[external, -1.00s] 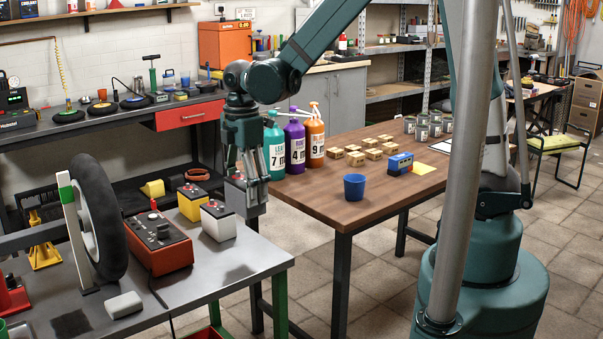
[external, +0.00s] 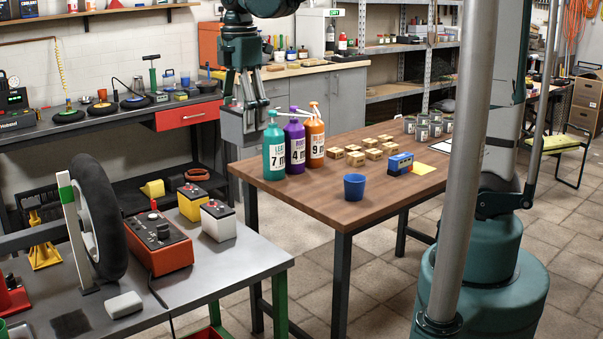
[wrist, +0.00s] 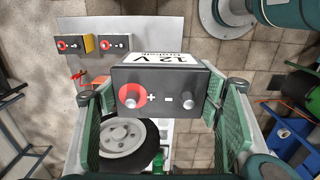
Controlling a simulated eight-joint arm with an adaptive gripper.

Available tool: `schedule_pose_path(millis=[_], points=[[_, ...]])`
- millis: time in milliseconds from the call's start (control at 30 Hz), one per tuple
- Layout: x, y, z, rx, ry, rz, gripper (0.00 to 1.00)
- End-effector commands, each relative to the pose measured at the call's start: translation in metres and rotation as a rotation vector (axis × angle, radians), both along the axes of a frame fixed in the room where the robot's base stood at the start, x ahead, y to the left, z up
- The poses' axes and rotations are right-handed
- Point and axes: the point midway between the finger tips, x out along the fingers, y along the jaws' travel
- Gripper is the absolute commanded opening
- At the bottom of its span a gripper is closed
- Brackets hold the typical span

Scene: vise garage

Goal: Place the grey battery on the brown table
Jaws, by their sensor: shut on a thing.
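My gripper (external: 250,98) is shut on the grey battery (external: 238,128) and holds it in the air, left of and behind the teal bottle in the external view. In the wrist view the battery (wrist: 158,92) sits between the green finger pads of my gripper (wrist: 162,110), its dark top with red plus and minus terminals towards the camera and a white "12 V" label on its side. The brown table (external: 310,202) stands to the right; its front left part is bare.
Teal (external: 275,152), purple (external: 294,146) and orange (external: 316,137) bottles stand on the brown table's left edge. A blue cup (external: 354,187), blue box (external: 399,164), small wooden blocks and cans are also there. Yellow (external: 192,202) and white (external: 218,221) batteries stand on the grey bench.

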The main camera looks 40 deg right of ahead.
Motion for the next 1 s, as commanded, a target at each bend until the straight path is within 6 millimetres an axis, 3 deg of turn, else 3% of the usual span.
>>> schedule_pose_path(millis=[200,467,1000], points=[[0.000,0.000,0.027,0.000,0.000,0.000,0.32],[0.018,-0.023,0.029,0.000,0.000,-0.057,0.32],[0.068,-0.109,0.034,0.000,0.000,-0.254,0.32]])
